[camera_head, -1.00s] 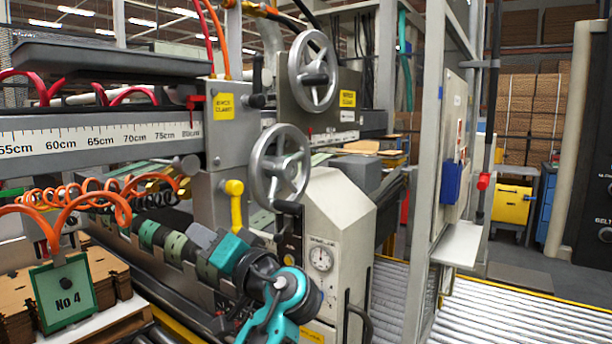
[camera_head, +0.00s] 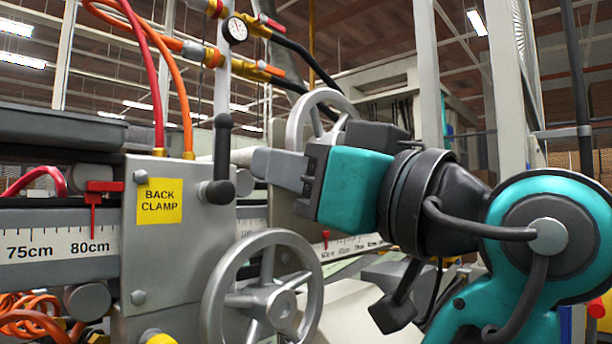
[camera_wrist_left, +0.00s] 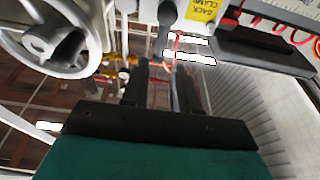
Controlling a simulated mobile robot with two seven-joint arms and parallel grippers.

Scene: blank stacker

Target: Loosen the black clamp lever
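The black clamp lever (camera_head: 222,150) stands upright on a grey plate with a yellow BACK CLAMP label (camera_head: 160,201). It has a round knob on top and a round black hub at its foot. My left gripper (camera_head: 258,163), teal with grey fingers, points left at the lever from its right side, with a small gap between fingertips and lever. In the left wrist view the two dark fingers (camera_wrist_left: 160,75) are apart with nothing between them, and the lever (camera_wrist_left: 166,35) shows just past their tips, roughly in line with the gap. My right gripper is not in view.
A silver handwheel (camera_head: 262,295) sits just below the gripper, and another handwheel (camera_head: 300,118) is behind it. Red and orange hoses (camera_head: 180,90) rise by the plate. A red pointer (camera_head: 104,187) marks the scale rail at left.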

